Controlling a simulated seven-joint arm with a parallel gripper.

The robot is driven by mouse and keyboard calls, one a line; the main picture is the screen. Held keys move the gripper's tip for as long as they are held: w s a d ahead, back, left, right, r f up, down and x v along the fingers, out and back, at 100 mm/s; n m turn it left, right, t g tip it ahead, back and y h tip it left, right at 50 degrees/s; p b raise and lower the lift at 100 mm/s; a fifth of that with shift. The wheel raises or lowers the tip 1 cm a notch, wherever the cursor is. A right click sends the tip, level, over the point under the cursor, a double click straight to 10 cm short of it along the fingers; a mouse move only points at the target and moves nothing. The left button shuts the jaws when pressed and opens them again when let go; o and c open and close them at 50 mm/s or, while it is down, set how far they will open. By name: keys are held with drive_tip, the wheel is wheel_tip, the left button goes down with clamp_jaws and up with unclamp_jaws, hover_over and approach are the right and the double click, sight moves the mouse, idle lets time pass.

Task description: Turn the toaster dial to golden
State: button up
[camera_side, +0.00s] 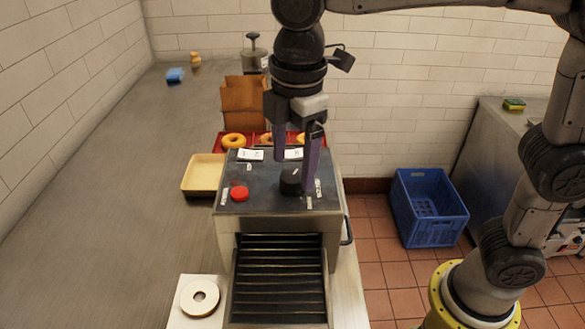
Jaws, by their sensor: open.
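The toaster (258,208) is a box with a dark top and a slatted conveyor (278,275) at its front. Its black dial (290,182) is on the right of the top, between small white labels, too small to read. A red button (239,193) is on the left of the top. My gripper (292,175) points down over the dial with its fingers apart. One finger is just right of the dial and the other appears behind it. I cannot tell whether either finger touches the dial. The dial's pointer setting cannot be read.
A white board with a pale ring (199,298) lies front left. A cream tray (203,174) is left of the toaster. A blue crate (429,206) stands on the floor; the left counter is mostly clear.

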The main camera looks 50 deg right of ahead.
sight(290, 179)
drive_tip(key=shift+w+f, duration=0.1)
drive_tip(key=shift+f, duration=1.1)
clamp_jaws()
